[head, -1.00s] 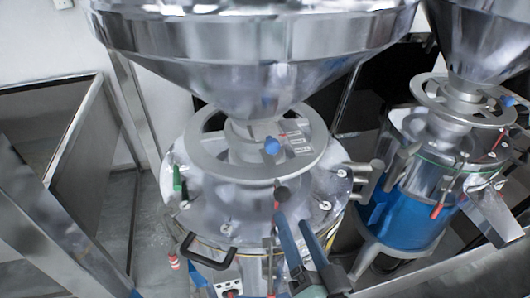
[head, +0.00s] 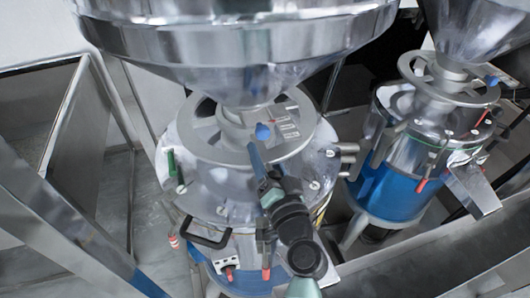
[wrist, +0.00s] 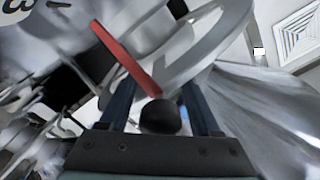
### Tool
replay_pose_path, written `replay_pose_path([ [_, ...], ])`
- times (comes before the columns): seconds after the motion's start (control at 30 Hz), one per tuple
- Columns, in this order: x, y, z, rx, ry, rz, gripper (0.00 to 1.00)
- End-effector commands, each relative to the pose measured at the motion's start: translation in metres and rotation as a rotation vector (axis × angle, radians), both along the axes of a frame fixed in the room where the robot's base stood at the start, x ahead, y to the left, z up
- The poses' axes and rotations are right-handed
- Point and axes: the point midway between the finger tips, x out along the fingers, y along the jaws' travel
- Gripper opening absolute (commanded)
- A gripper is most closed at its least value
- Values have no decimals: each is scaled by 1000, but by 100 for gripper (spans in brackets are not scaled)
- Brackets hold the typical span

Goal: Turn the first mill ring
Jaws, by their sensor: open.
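The first mill's grey spoked ring (head: 188,128) lies flat beneath the large hopper in the head view. A blue knob (head: 262,131) shows above its front part. My gripper (head: 260,162) is at the ring's front edge, just below that knob. In the wrist view, the blue fingers of my gripper (wrist: 158,90) are apart. A black round knob (wrist: 160,117) shows between them, with a red bar (wrist: 124,58) running up-left from near it. The grey ring (wrist: 205,42) curves behind. I cannot tell whether the fingers touch the knob. My gripper hides the knob in the head view.
The large steel hopper (head: 235,40) overhangs the ring. A second mill with a blue body (head: 385,185) stands at right. A black handle (head: 205,238) sticks out from the first mill's front. Metal frames (head: 55,215) stand at left, with some bare floor between.

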Motion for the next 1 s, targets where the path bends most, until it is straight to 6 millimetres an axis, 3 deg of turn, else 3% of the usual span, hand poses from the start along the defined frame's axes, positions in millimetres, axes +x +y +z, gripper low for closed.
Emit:
replay_pose_path([
  [0.27,2,1,0,0,-1,1,64],
  [0.63,2,1,1,-1,-2,0,1],
  [1.0,2,1,1,-4,-4,1,0],
])
